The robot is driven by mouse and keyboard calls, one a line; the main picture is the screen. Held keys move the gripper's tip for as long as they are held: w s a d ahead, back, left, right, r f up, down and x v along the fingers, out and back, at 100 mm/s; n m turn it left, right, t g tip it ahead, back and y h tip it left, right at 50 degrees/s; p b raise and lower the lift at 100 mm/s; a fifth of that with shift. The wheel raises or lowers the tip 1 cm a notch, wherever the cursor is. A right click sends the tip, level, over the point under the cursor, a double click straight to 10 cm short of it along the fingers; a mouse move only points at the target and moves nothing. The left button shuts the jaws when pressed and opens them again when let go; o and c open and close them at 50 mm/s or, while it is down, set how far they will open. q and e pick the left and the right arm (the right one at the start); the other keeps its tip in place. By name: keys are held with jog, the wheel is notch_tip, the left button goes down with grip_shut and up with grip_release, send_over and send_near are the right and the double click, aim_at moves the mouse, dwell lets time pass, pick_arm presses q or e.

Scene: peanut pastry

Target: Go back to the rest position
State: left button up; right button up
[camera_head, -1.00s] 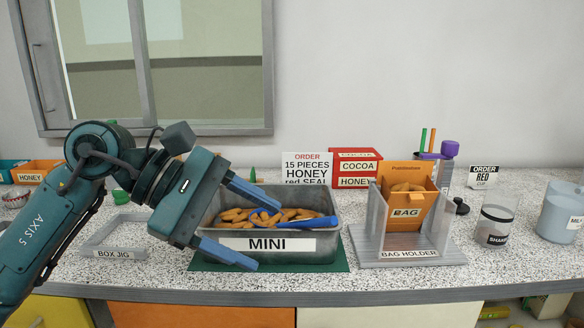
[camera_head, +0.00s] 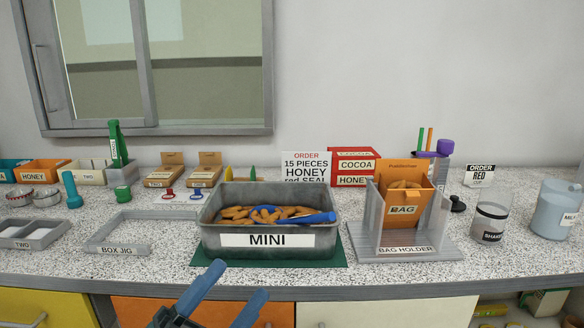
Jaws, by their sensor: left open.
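My left gripper (camera_head: 229,294) is low at the bottom of the picture, in front of the counter's edge. Its two blue fingers are apart with nothing between them, and it is clear of the MINI tray. My right gripper is not in the picture. The grey MINI tray (camera_head: 212,240) stands on a green mat (camera_head: 341,252) and holds brown pastry pieces (camera_head: 241,212) and a blue-handled tool (camera_head: 309,218). To its right, the orange bag (camera_head: 425,190) stands upright in the bag holder (camera_head: 385,243), with pastry pieces showing at its opening.
The box jig (camera_head: 160,240) lies empty left of the tray. A shaker cup (camera_head: 491,220) and a milk jug (camera_head: 553,211) stand at the right. An order sign (camera_head: 305,165) and cocoa and honey boxes (camera_head: 354,168) stand behind. The counter's front strip (camera_head: 400,276) is clear.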

pick_arm(q)
jog(key=s+a+f+n+g+y, duration=0.1)
jog(key=s+a+f+n+y, duration=0.15)
jog(key=f+n+y, duration=0.4)
jog(key=s+a+f+n+g+y, duration=0.1)
jog(key=s+a+f+n+y, duration=0.2)
jog(key=f+n, duration=0.6)
jog(key=s+a+f+n+g+y, duration=0.1)
jog(key=s+f+n+y, duration=0.35)
jog(key=f+n, duration=0.3)
jog(key=r+g+p, duration=0.1)
jog(key=r+p, duration=0.1)
jog(key=p, duration=0.6)
jog(key=w+r+m+g+y+p, duration=0.1)
jog(key=g+p, duration=0.1)
jog(key=p, duration=0.6)
jog(key=shift+r, duration=0.35)
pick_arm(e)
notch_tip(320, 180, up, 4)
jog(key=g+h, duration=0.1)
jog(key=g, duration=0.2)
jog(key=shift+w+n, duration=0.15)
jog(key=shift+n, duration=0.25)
pick_arm(q)
jog(key=shift+f, duration=0.25)
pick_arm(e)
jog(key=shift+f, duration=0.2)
